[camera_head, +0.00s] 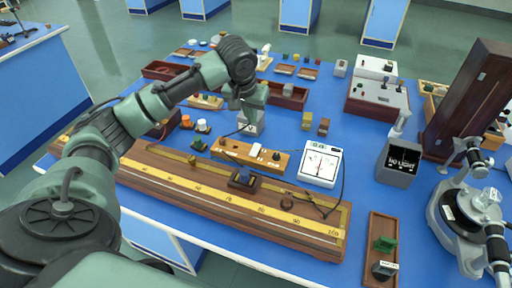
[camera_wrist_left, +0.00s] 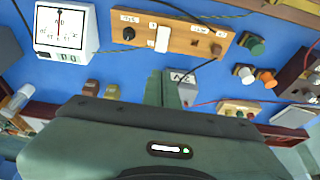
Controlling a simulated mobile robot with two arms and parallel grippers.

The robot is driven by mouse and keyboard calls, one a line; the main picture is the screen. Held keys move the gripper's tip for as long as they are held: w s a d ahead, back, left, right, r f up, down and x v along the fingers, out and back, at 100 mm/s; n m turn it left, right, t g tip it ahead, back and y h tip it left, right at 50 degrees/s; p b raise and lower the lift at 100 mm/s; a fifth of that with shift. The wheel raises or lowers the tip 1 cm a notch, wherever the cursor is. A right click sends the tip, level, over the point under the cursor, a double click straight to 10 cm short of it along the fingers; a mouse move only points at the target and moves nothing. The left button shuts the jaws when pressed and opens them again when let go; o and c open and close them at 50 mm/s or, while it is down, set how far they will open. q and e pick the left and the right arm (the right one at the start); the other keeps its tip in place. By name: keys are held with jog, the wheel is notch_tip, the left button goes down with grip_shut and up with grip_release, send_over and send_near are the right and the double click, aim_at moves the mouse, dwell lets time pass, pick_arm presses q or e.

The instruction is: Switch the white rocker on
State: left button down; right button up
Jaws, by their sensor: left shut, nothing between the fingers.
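The white rocker (camera_head: 256,149) stands on a wooden switch board (camera_head: 232,153), beside a black knob (camera_head: 276,156). In the left wrist view the white rocker (camera_wrist_left: 163,38) is near the top, on the same board (camera_wrist_left: 184,38). My left gripper (camera_head: 246,115) is above the blue bench, behind the board in the head view. In the left wrist view its fingers (camera_wrist_left: 163,80) are shut and empty, pointing toward the board and apart from the rocker. The fingertips are hard to make out in the head view. My right gripper is not in view.
A white meter (camera_head: 320,164) stands right of the board, with thin wires nearby. A long wooden rail with a yellow scale (camera_head: 180,183) runs in front. A small labelled grey box (camera_wrist_left: 186,88) is close beside my left fingers. A dark box (camera_head: 398,164) stands further right.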

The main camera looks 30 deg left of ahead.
pick_arm(q)
jog(key=shift+r, duration=0.15)
jog(key=p, duration=0.2)
send_near(257, 145)
jog(key=x, duration=0.5)
jog(key=shift+w, duration=0.3)
jog(key=shift+a+f, duration=0.1)
jog(key=shift+f, duration=0.6)
